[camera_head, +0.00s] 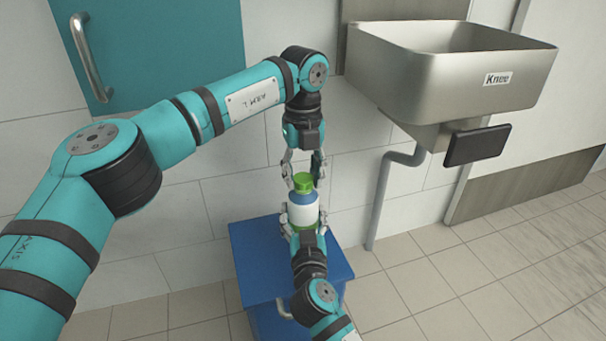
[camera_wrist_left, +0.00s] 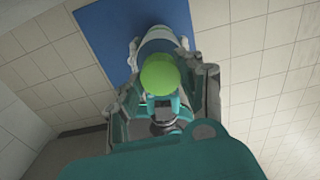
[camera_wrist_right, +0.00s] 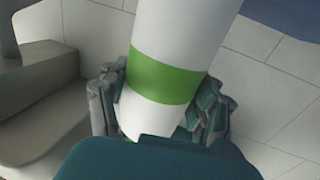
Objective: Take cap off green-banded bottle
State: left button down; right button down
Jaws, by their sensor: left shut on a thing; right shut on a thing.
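The bottle (camera_head: 303,213) stands upright in the head view, with a white body, a blue shoulder and a green cap (camera_head: 303,186). In the right wrist view a wide green band (camera_wrist_right: 165,78) runs around its white body. My right gripper (camera_head: 303,218) is shut around the bottle body from the near side. My left gripper (camera_head: 304,179) points down from above, shut on the cap. The left wrist view shows the round cap (camera_wrist_left: 159,75) between its fingers, in line with the bottle (camera_wrist_left: 158,42). I cannot tell whether cap and bottle touch.
A blue box-like stand (camera_head: 258,262) is below the bottle. A steel sink (camera_head: 440,85) with a drain pipe (camera_head: 382,200) is on the wall to the right, with a dark panel (camera_head: 477,146). A teal door (camera_head: 170,45) is at left.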

aim_at(303, 178)
pick_arm(q)
jog(key=shift+r, duration=0.2)
jog(key=shift+r, duration=0.9)
jog(key=shift+r, duration=0.15)
jog(key=shift+r, duration=1.9)
pick_arm(e)
jog(key=shift+c, duration=0.8)
grip_release()
